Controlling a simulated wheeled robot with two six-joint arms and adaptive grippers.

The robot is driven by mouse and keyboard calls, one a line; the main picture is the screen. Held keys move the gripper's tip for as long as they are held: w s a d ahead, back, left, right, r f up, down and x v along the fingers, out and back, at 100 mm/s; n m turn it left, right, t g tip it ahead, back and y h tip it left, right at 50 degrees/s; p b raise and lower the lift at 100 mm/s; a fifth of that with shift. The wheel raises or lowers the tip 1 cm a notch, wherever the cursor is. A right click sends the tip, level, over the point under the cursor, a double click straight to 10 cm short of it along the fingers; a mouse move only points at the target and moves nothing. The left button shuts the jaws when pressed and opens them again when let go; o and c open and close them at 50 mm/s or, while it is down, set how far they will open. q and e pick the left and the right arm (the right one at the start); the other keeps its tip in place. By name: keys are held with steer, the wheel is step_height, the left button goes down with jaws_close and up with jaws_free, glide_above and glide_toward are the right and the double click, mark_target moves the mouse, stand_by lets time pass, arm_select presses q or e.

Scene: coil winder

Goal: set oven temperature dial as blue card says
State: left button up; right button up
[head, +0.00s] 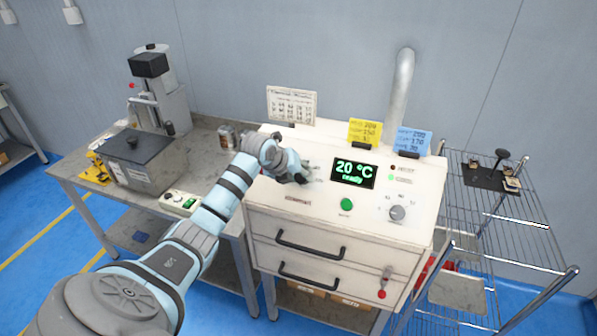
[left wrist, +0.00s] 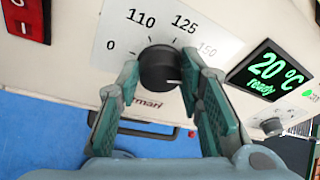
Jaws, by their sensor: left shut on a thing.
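The black temperature dial (left wrist: 158,68) is on the oven's sloped panel, with a scale reading 0, 110, 125 and 150 around it. Its white mark points right and slightly down; any number there is hidden by a finger. My left gripper (left wrist: 162,75) is shut on the dial, one finger on each side. In the head view the left gripper (head: 298,172) covers most of the dial. The blue card (head: 411,140) stands on the oven's top right; its middle line looks like 170, but the writing is blurred. The display (head: 354,174) reads 20 °C ready. My right gripper is out of view.
A yellow card (head: 365,132) stands left of the blue one, and a white chart (head: 291,105) stands further left. A green button (head: 347,204) and a grey timer knob (head: 397,212) sit on the oven front. A wire rack (head: 510,215) stands right.

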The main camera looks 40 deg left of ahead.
arm_select(q)
steer(key=shift+w+d+r+m+g+y+p, duration=0.1)
steer(key=shift+m+g+y+p, duration=0.1)
steer(key=shift+m+p, duration=0.4)
steer(key=shift+w+r+m+g+y+p, duration=0.1)
steer(key=shift+m+y+p, duration=0.1)
steer(key=shift+m, duration=0.7)
steer(key=o, duration=1.2)
steer(key=shift+f, duration=0.1)
steer(key=shift+c, duration=0.2)
steer(key=shift+s, duration=0.1)
steer(key=v, duration=1.2)
